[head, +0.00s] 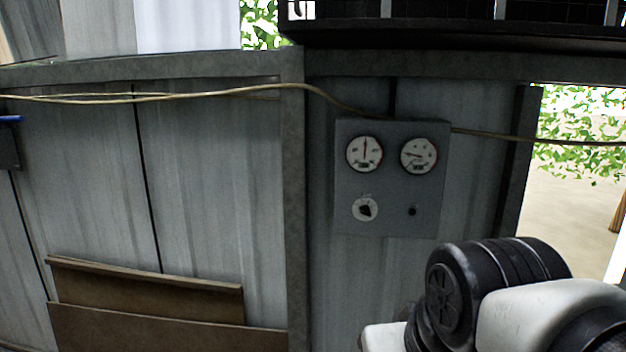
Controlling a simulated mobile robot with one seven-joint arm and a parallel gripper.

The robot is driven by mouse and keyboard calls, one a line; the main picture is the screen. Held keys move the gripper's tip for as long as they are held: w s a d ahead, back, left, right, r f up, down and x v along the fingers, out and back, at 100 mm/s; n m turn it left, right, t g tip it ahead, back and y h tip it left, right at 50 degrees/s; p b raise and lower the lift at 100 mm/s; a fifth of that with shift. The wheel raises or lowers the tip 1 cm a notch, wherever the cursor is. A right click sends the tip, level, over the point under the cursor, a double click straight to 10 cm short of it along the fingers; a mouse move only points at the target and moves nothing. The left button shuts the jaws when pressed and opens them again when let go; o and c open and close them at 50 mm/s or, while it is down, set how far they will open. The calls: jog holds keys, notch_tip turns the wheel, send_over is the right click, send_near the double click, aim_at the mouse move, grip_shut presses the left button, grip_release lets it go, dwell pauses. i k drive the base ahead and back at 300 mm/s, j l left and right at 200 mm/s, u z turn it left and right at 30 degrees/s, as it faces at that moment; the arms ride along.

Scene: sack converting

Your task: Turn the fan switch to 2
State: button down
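A grey control panel (388,190) is mounted on the corrugated metal wall, right of the picture's middle. Two round white gauges sit side by side in its upper half, the left gauge (364,154) and the right gauge (419,155). Below the left gauge is a round white dial with a black knob, the likely fan switch (365,209). Its markings are too small to read. A small black button or hole (412,211) is to its right. My black and white arm shows at the lower right, below the panel and apart from it. My gripper's fingers are not visible.
A yellowish cable (230,91) runs across the wall and behind the panel's top. Brown boards (145,290) lean against the wall at the lower left. An opening (580,170) is at the right. The space before the panel looks clear.

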aim_at(365, 210)
jog(key=i+j+z, duration=0.2)
jog(key=z, duration=0.3)
jog(key=i+j+z, duration=0.25)
jog(key=z, duration=0.25)
